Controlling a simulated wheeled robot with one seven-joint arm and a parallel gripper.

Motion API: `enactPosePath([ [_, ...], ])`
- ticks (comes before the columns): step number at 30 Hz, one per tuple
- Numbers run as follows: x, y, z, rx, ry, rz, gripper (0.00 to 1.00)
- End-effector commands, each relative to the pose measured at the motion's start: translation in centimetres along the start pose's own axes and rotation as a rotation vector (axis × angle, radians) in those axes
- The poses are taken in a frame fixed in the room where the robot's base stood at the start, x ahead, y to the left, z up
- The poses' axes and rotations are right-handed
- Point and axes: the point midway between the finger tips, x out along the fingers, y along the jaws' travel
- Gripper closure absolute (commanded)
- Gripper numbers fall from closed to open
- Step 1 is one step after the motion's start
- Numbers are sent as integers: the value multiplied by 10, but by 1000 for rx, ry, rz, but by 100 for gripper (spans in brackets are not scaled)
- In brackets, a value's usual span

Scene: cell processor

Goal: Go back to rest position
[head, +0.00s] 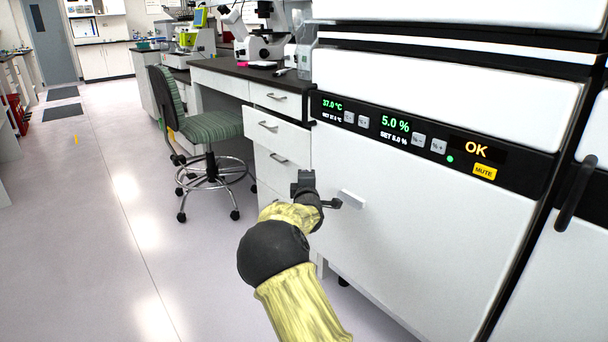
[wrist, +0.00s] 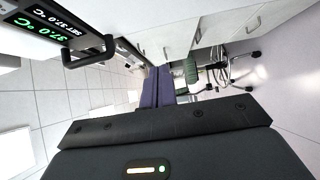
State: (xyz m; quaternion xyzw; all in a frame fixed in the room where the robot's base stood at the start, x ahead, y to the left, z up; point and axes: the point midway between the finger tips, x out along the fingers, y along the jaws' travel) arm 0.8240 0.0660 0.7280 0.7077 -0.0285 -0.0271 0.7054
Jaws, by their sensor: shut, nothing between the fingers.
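My gripper (head: 305,184) is in front of the left part of the white incubator door (head: 420,215) in the head view, at the end of my yellow and black arm. In the wrist view its two purple fingers (wrist: 158,72) lie together, shut with nothing between them. The head view does not show clearly whether the gripper touches the door. The door looks closed, below a black panel (head: 400,124) reading 37.0 °C, 5.0 % and OK.
A green striped stool (head: 209,126) stands left of my gripper, by a bench with white drawers (head: 281,141). A microscope (head: 262,45) is on the bench. A dark handle (wrist: 92,54) is near the display in the wrist view. Open floor (head: 95,220) lies to the left.

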Motion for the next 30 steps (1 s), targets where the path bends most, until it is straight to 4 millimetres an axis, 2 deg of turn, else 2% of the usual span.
enactPosePath([
  [2,-3,0,9,28,-17,-20,100],
  [5,-13,-4,35,118,-67,-87,100],
  [8,-35,-13,69,276,-147,-196,100],
  [11,-71,-26,97,464,-238,-328,100],
  [15,-133,-41,118,713,-364,-504,100],
  [17,-162,-45,121,808,-416,-576,100],
  [18,-183,-47,122,867,-452,-624,100],
  [20,-215,-49,121,949,-504,-694,100],
  [24,-292,-49,115,1102,-634,-843,100],
  [27,-342,-48,110,1170,-721,-925,100],
  [30,-383,-47,107,1211,-799,-984,100],
])
